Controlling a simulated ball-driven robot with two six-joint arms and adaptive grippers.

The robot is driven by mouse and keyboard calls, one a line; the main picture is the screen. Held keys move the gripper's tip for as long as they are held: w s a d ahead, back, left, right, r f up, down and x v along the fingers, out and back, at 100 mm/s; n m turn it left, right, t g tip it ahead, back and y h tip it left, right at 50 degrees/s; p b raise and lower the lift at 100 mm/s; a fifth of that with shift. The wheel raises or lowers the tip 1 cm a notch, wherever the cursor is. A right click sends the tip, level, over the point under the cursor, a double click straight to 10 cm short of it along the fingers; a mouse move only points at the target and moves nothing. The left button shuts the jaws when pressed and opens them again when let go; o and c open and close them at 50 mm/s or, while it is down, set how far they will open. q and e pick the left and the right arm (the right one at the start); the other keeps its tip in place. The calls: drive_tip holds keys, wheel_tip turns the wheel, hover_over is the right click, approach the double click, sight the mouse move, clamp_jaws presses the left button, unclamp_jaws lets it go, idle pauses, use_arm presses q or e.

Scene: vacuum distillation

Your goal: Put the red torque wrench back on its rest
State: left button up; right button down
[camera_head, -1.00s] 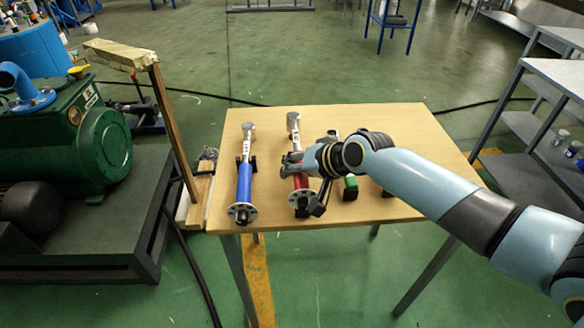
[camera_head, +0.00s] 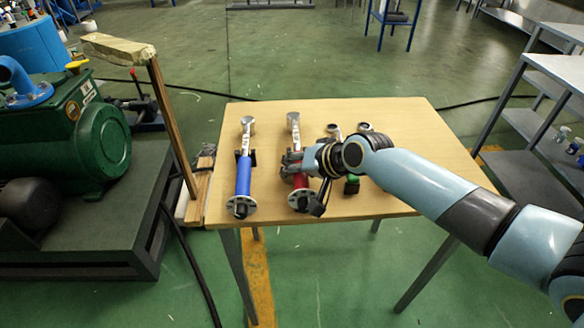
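The red torque wrench (camera_head: 301,182) is above the wooden table, lined up beside the blue torque wrench (camera_head: 243,178). Its silver head (camera_head: 293,122) points to the far edge and its round end disc (camera_head: 301,200) faces me. My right gripper (camera_head: 292,164) reaches in from the right and appears shut around the middle of the red wrench. The gripper hides that part and the rest under it, so I cannot tell whether the wrench touches its rest. My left gripper is out of view.
The blue wrench lies on a black rest on the wooden table (camera_head: 400,118). Two more wrench heads (camera_head: 334,130) and a green handle (camera_head: 352,186) show behind my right arm. A wooden post (camera_head: 172,125) and green pump (camera_head: 85,140) stand left.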

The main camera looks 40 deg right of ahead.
drive_tip(key=shift+f+b, duration=0.3)
drive_tip(key=shift+f, duration=0.05)
drive_tip(key=c, duration=1.2)
unclamp_jaws()
drive_tip(key=shift+s+f, duration=0.15)
drive_tip(key=shift+f, duration=0.1)
drive_tip(key=v, duration=1.2)
drive_tip(key=shift+r, duration=0.25)
drive_tip(key=shift+a, duration=0.1)
